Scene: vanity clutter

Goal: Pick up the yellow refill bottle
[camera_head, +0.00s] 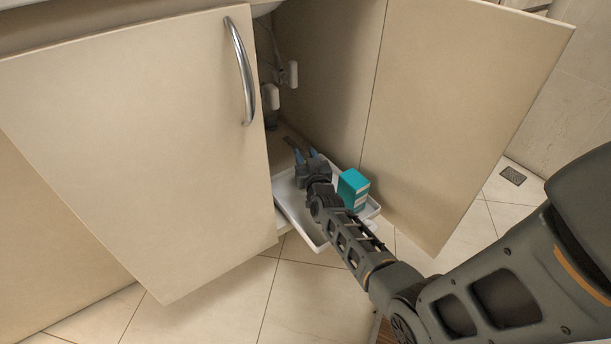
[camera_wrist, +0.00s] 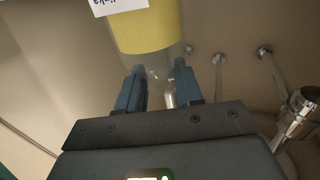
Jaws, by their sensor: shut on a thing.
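The yellow refill bottle (camera_wrist: 148,32) fills the top of the wrist view. It has yellow contents, a clear part nearer my gripper, and a white label with blue letters at the top edge. My gripper (camera_wrist: 158,88) has its two blue fingers on either side of the clear part and is shut on it. In the head view my gripper (camera_head: 306,156) reaches into the open cabinet, above the back of the white tray. The bottle cannot be clearly made out in that view.
The white tray (camera_head: 301,218) sticks out of the cabinet, with a teal box (camera_head: 353,189) on it, right beside my arm. A cabinet door (camera_head: 145,145) stands at left and a panel (camera_head: 455,110) at right. Chrome pipe fittings (camera_wrist: 297,112) show at the wrist view's right.

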